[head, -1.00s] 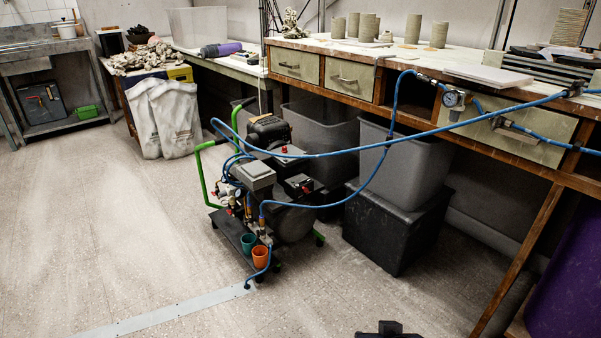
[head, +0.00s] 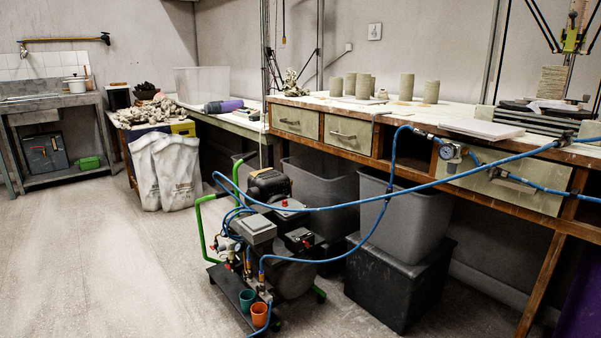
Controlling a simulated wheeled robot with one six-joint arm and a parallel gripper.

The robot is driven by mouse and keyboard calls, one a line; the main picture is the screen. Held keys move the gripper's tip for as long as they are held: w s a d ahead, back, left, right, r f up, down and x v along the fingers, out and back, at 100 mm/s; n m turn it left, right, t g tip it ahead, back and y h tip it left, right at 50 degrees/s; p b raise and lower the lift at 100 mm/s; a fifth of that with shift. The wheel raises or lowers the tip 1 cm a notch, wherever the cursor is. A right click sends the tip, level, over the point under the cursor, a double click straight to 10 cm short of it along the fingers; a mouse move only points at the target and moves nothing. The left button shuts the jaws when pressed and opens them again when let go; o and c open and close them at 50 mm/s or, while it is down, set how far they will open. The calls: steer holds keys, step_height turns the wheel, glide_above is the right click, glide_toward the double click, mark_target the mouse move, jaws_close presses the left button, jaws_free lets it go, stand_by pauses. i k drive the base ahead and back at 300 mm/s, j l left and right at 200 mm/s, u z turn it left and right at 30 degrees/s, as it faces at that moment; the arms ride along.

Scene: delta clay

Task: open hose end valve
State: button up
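A blue hose (head: 352,203) runs from a compressor with green handles (head: 256,229) up to the workbench on the right. Another blue stretch rises from the compressor to a round pressure gauge (head: 450,152) on the bench front. Small dark fittings sit along the hose, one at the bench's right end (head: 565,138) and one below the bench top (head: 495,174). Brass-coloured fittings (head: 265,291) show low on the compressor, with a short hose going down out of the picture. I cannot tell which fitting is the hose end valve or how its handle stands. My gripper is not in view.
Grey bins (head: 410,219) and a black box (head: 397,285) stand under the bench. An orange cup (head: 259,314) and a green cup (head: 247,299) sit on the compressor's platform. The floor (head: 110,260) to the left is clear. The hose spans the space before the bench.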

mark_target(492, 173)
steer(key=z, duration=0.8)
